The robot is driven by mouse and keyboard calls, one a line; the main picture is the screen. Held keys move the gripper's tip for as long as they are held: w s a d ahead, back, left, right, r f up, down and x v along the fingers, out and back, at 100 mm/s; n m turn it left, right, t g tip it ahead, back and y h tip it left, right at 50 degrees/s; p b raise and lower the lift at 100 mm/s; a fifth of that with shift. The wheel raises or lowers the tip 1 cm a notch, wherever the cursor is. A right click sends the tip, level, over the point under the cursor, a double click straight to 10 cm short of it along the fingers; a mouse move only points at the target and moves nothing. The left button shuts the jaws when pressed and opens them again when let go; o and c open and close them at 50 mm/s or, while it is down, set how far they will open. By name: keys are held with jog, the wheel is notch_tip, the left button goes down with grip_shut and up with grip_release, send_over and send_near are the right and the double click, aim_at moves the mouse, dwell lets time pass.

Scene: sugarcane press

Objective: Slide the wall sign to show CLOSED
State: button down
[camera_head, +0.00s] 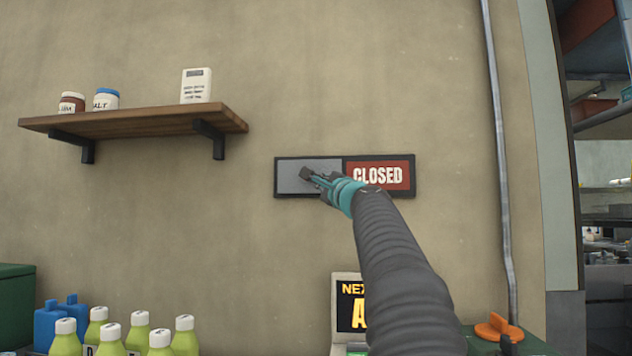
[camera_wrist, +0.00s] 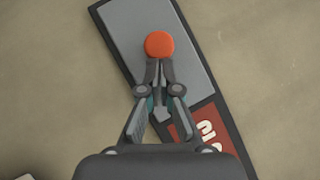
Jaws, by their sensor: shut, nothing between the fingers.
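The wall sign (camera_head: 308,193) hangs on the wall in a dark frame. Its right part is a red panel reading CLOSED (camera_head: 378,175); its left part is a plain grey cover panel (camera_head: 290,172). My gripper (camera_head: 308,174) is in front of the grey panel, its fingers pointing left in the head view. In the wrist view the shut, empty fingertips (camera_wrist: 159,64) are right beside an orange round knob (camera_wrist: 159,45) on the grey panel (camera_wrist: 185,75); I cannot tell whether they touch. The knob is hidden in the head view. Part of the red panel (camera_wrist: 190,128) shows beside my gripper.
A wooden shelf (camera_head: 140,122) with jars and a white box is on the wall at left. Below are several green bottles (camera_head: 110,338), blue containers (camera_head: 60,325), and a display (camera_head: 347,300) partly behind my arm. A pipe (camera_head: 500,150) runs down the wall at right.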

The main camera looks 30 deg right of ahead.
dwell(0.3)
jog(key=d+b+v, duration=0.2)
jog(key=b+v, duration=0.4)
jog(key=v, duration=0.7)
jog(key=shift+d+f, duration=0.35)
jog(key=shift+w, duration=0.2)
